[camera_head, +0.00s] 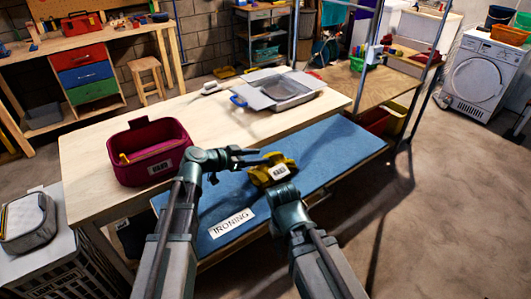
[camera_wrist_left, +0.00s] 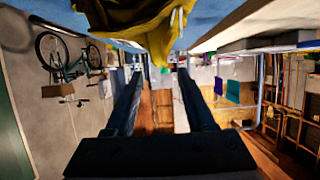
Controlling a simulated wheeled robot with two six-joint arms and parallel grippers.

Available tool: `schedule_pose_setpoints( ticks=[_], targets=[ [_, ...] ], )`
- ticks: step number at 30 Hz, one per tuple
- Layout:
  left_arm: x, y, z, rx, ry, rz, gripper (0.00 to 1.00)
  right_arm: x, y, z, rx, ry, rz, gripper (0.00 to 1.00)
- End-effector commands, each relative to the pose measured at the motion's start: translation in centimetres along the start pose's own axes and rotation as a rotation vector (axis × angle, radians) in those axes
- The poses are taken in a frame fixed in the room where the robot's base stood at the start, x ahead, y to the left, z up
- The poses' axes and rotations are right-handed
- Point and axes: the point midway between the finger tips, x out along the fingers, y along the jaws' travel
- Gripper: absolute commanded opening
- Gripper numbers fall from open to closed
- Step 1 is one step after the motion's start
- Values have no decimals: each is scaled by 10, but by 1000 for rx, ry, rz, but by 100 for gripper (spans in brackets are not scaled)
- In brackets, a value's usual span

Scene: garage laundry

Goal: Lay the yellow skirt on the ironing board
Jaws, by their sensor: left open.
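The yellow skirt (camera_head: 272,172) lies bunched on the blue ironing board (camera_head: 325,152), with a small white label on it. My left gripper (camera_head: 260,156) is open and empty just left of the skirt, its fingers pointing towards it. In the left wrist view the skirt (camera_wrist_left: 145,28) hangs across the top, beyond the spread fingers (camera_wrist_left: 158,85). My right arm ends just below the skirt in the head view; its dark end (camera_head: 285,193) shows, but its fingers are not distinguishable.
A wooden table (camera_head: 215,130) runs along the board's far side, bearing a maroon basket (camera_head: 150,153) and a grey tray (camera_head: 280,90). A white sign reading IRONING (camera_head: 232,223) lies at the board's near end. A metal post (camera_head: 366,62) stands beyond the far end. Floor at right is clear.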

Motion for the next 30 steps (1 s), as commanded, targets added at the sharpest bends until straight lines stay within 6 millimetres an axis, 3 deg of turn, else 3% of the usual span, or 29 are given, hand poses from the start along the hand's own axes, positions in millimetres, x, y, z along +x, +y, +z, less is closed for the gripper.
schedule_pose_setpoints(
  ticks=[1,6,12,30],
  targets=[
    [-15,2,-4,-2,1,-4,55,-9,1,0,0,0,0,50],
    [-47,1,-3,-1,0,-2,55,-21,2,1,0,0,0,50],
    [-71,0,-2,-1,0,-2,55,-28,3,2,0,0,0,50],
    [-78,0,0,0,0,0,55,-30,3,2,0,0,0,50]
  ],
)
